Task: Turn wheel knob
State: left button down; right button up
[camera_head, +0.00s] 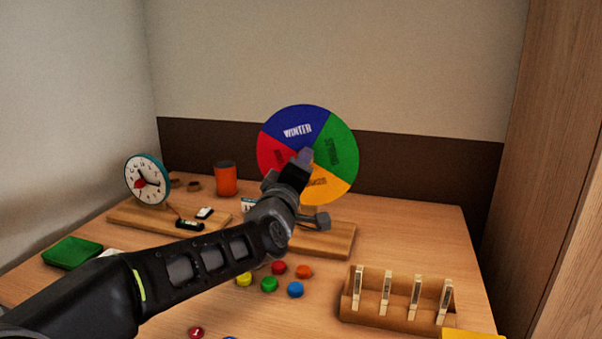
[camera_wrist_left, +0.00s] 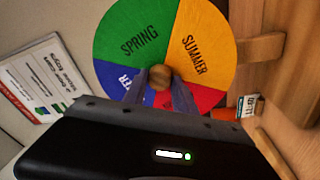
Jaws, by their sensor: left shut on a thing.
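The season wheel (camera_head: 339,145) stands upright on a wooden base at the back of the table, with blue, green, yellow and red sectors. In the head view the blue WINTER sector is at the top and green SPRING at the right. It also shows in the left wrist view (camera_wrist_left: 125,25). The round wooden knob (camera_wrist_left: 160,76) is at the wheel's centre. My left gripper (camera_head: 304,157) reaches the wheel's centre and is shut on the knob, one finger on each side. In the head view the gripper hides the knob. My right gripper is not in view.
A toy clock (camera_head: 147,180) and an orange cup (camera_head: 226,179) stand at the left. A green tray (camera_head: 72,253) lies at the front left. Several coloured discs, including a blue one (camera_head: 295,289), lie in front. A wooden rack (camera_head: 400,311) with clothespins stands front right.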

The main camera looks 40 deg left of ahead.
pick_arm(q)
jog(key=shift+m+h+b, duration=0.3)
jog(key=shift+m+b, duration=0.25)
jog(key=shift+m, duration=1.25)
jog(key=c, duration=1)
grip_release()
jog(key=v, duration=0.7)
jog(key=shift+s+f+p, duration=0.15)
jog(key=shift+s+p, duration=0.2)
jog(key=shift+s+d, duration=0.1)
